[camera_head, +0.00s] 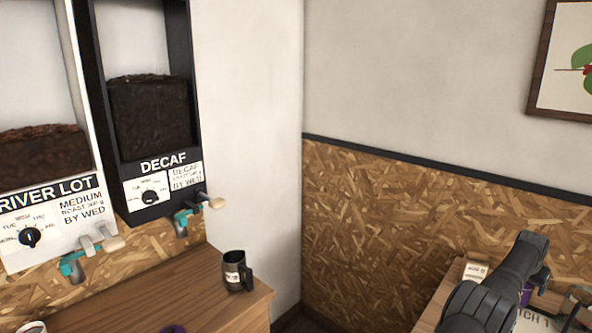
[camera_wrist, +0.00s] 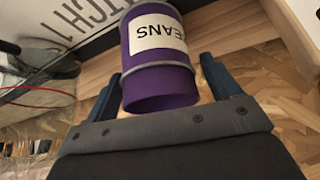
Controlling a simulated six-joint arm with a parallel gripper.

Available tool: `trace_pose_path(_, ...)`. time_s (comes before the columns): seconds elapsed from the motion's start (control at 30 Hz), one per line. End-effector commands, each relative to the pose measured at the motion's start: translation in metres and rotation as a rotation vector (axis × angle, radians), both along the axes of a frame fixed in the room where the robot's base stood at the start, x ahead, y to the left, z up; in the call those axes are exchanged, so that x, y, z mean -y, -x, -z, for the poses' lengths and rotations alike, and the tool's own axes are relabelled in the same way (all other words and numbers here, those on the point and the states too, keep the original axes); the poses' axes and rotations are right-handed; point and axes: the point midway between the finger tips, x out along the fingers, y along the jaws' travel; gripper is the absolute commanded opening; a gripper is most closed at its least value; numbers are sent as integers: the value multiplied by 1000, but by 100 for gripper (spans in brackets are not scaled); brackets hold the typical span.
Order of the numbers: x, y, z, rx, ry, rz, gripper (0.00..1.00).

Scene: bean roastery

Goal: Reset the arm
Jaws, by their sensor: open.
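My gripper (camera_wrist: 161,72) is open in the wrist view, with one dark blue finger on each side. A purple canister (camera_wrist: 160,88) with a white label reading BEANS, upside down in this view, shows between and beyond the fingers. Gaps show between the canister and both fingers. A small part of a purple thing (camera_head: 527,294) shows beside my dark arm at the lower right of the head view. My arm hides most of that area, and I cannot make out the fingers clearly there.
A wooden counter (camera_head: 165,290) carries a dark metal jug (camera_head: 236,271) below the DECAF dispenser (camera_head: 152,120) and the RIVER LOT dispenser (camera_head: 50,215). A wooden surface (camera_head: 437,298) and a white board lettered TCH 1 (camera_head: 535,322) lie by my arm. A red cable (camera_wrist: 35,88) shows in the wrist view.

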Motion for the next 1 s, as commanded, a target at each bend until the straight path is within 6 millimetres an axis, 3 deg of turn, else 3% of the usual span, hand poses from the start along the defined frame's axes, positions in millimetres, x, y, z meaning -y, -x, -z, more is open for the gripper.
trace_pose_path(0.37,-10,6,-24,1,2,0,82)
trace_pose_path(1.0,-49,32,-104,1,2,0,82)
